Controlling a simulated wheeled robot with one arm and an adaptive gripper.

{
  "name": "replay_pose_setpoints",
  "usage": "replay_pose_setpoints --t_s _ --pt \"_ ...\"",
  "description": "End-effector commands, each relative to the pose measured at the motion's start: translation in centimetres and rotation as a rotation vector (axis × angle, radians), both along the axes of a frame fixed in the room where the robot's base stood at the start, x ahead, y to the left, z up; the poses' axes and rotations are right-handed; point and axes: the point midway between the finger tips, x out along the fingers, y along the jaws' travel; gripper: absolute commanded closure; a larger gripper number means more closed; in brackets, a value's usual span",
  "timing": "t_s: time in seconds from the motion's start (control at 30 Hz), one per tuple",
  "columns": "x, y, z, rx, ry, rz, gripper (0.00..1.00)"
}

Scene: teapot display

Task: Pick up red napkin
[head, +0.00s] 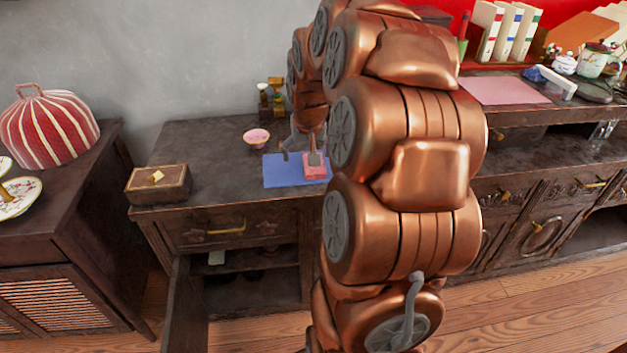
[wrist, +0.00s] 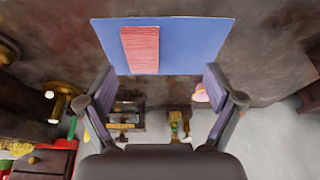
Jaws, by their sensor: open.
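The red napkin (head: 316,170) lies flat on the right part of a blue mat (head: 280,173) on the dark wooden cabinet top. In the wrist view the napkin (wrist: 140,48) is a folded rectangle on the left half of the mat (wrist: 195,45). My gripper (head: 299,156) is above the mat, with one finger overlapping the napkin in the head view. In the wrist view my gripper (wrist: 158,76) has its fingers wide apart with nothing between them. The napkin lies beyond the fingertips. My arm hides the area right of the mat in the head view.
A pink bowl (head: 256,137) stands behind the mat. A wooden box (head: 158,185) sits at the front left of the cabinet top (head: 210,150). Below, a cabinet door (head: 187,305) hangs open. A red-striped cover (head: 48,130) stands far left. Bare surface lies left of the mat.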

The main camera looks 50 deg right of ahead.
Motion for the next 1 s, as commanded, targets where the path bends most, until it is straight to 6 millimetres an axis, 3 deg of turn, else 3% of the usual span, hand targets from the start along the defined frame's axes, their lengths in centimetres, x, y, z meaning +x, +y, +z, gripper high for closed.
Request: replay_pose_setpoints --t_s 0.03,0.2,0.67,1.0 --pt "0.1 -1.5 -1.3 -0.006 -0.009 -0.023 0.08" --pt "0.5 -4.2 -2.0 -0.024 -0.035 -0.06 0.08" --pt "1.6 -5.1 -5.0 -0.023 -0.034 -0.062 0.08" --pt "3.0 -6.0 -8.6 -0.022 -0.033 -0.061 0.08"
